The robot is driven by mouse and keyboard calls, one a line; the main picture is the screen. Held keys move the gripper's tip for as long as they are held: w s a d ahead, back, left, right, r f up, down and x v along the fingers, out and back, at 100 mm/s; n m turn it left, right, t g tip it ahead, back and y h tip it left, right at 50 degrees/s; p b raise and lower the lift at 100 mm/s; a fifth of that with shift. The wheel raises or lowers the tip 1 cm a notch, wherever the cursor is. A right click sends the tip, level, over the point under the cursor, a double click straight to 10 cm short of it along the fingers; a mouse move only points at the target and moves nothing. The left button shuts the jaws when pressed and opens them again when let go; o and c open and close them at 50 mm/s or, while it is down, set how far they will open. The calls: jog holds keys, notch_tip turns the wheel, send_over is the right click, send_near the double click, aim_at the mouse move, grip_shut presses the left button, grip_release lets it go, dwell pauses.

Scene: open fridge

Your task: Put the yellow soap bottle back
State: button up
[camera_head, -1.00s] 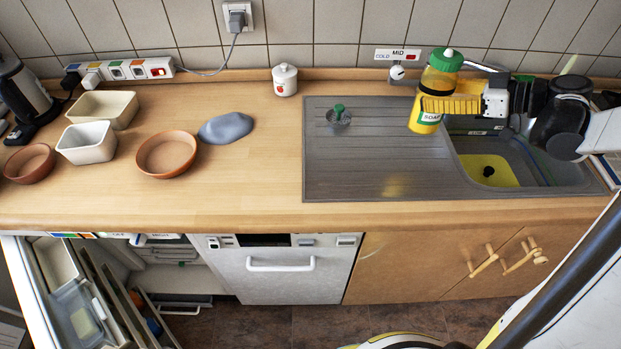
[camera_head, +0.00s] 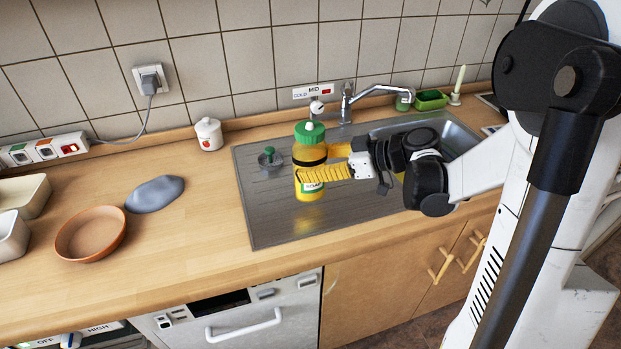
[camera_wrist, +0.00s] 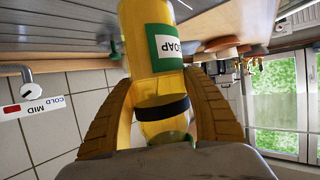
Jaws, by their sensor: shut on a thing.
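The yellow soap bottle (camera_head: 308,188) has a green cap, a dark band and a green-and-white SOAP label. It is upright in the head view, in front of the sink's grey drainboard (camera_head: 262,215). My gripper (camera_head: 312,172) has its yellow fingers shut around the bottle, below the cap. In the wrist view the bottle (camera_wrist: 150,40) sits between both fingers, with the cap end towards the palm. I cannot tell whether the bottle's base touches the drainboard. My arm hides part of the sink basin.
A green-topped strainer plug (camera_head: 270,158) stands on the drainboard left of the bottle. The faucet (camera_head: 375,97), a green tray (camera_head: 431,99) and a candle (camera_head: 457,85) are behind. A white jar (camera_head: 208,134), a grey cloth-like lump (camera_head: 154,194) and a terracotta bowl (camera_head: 90,233) stand left. Counter between is clear.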

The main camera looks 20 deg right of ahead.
jog(key=shift+f+b, duration=0.75)
jog(key=shift+f, duration=0.95)
jog(key=shift+f, duration=0.2)
jog(key=o, duration=1.4)
jog(key=shift+r, duration=0.15)
